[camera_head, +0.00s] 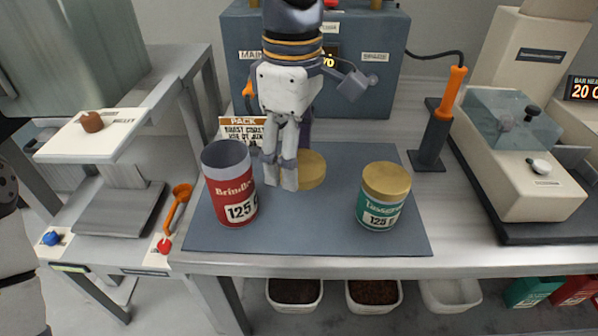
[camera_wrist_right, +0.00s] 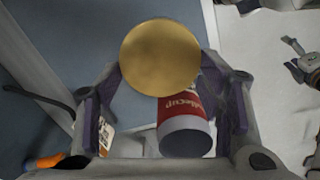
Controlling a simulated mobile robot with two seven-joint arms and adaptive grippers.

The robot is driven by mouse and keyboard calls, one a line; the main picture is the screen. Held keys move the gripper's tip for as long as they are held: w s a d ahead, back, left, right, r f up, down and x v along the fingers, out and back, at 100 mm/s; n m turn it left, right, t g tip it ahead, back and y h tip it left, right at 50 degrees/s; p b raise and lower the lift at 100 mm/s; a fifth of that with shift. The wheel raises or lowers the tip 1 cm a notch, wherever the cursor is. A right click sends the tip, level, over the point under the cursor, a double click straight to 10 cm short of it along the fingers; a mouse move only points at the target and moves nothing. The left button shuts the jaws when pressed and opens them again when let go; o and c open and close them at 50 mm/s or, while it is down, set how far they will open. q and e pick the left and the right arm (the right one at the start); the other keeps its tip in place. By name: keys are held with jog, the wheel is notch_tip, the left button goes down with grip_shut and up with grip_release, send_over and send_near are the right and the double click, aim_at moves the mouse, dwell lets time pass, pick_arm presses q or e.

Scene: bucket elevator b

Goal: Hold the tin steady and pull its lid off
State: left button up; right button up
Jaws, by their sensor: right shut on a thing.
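The red tin (camera_head: 232,190) stands upright and open-topped on the left of the blue-grey mat, with no lid on it. It also shows in the wrist view (camera_wrist_right: 184,128). A gold lid (camera_head: 312,172) is to its right, at my right gripper (camera_head: 285,178). The wrist view shows the lid (camera_wrist_right: 160,58) between the fingers of my right gripper (camera_wrist_right: 168,85), which is shut on it. The fingers hide part of the lid. Part of my left arm (camera_head: 15,270) shows at the left edge; its fingers are not clear. A green tin (camera_head: 382,205) with a gold lid stands at the right.
The mat (camera_head: 320,232) is clear between the tins. A PACK sign (camera_head: 240,130) stands behind the red tin. An orange-handled tool (camera_head: 448,95) is in a dark holder at right. An orange scoop (camera_head: 178,208) lies left. Bins (camera_head: 373,307) sit below the bench.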

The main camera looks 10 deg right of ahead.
jog(key=w+d+f, duration=0.1)
jog(key=w+f, duration=0.1)
jog(key=w+d+f+b, duration=0.1)
jog(key=w+f, duration=0.1)
jog(key=w+d+f, duration=0.1)
jog(key=w+f, duration=0.1)
jog(key=f, duration=0.1)
jog(key=shift+w, duration=0.1)
jog(key=f, duration=0.3)
jog(key=shift+w+d+f, duration=0.1)
jog(key=shift+w+f, duration=0.1)
jog(key=shift+f, duration=0.05)
pick_arm(q)
jog(key=shift+s+f+g, duration=0.5)
jog(key=shift+s+f, duration=0.65)
jog(key=shift+s, duration=0.05)
pick_arm(e)
jog(key=shift+r, duration=0.1)
jog(key=o, duration=1.3)
